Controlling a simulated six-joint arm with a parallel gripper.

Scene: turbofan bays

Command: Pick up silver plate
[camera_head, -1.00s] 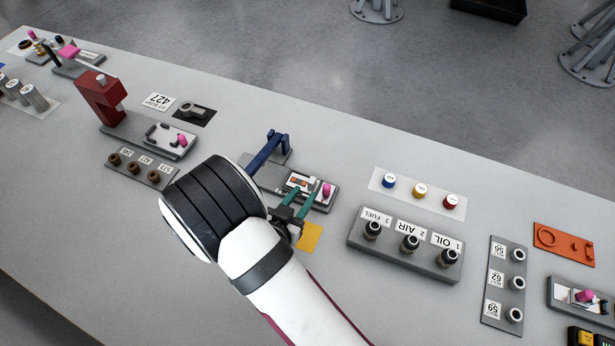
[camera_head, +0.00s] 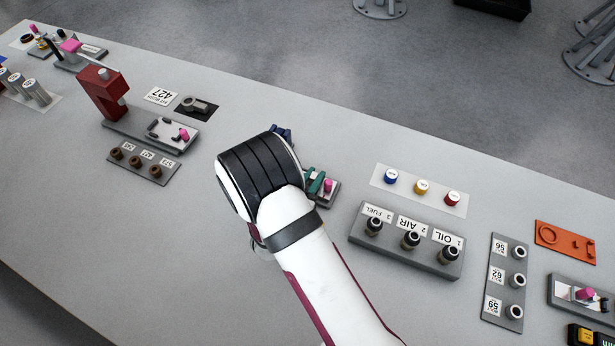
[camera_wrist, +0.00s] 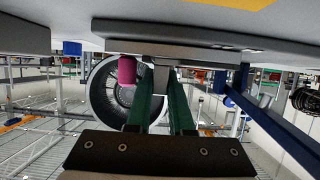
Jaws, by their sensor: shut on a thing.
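My gripper (camera_head: 315,182) has two green fingers and is over the grey fixture (camera_head: 329,197) near the middle of the bench. In the wrist view my gripper (camera_wrist: 160,76) is shut on a small pale grey piece, which appears to be the silver plate (camera_wrist: 161,80) seen edge-on. In the head view my arm hides the plate and most of the fixture. A pink knob (camera_head: 328,185) stands just right of the fingers; it also shows in the wrist view (camera_wrist: 127,71), left of the fingers. I cannot tell whether the plate is clear of the fixture.
A blue upright arm (camera_head: 283,133) stands close behind my wrist. To the right is a grey rack (camera_head: 400,255) with several dark fittings and labels. A red press (camera_head: 102,95) stands at left. The front left of the bench (camera_head: 130,230) is clear.

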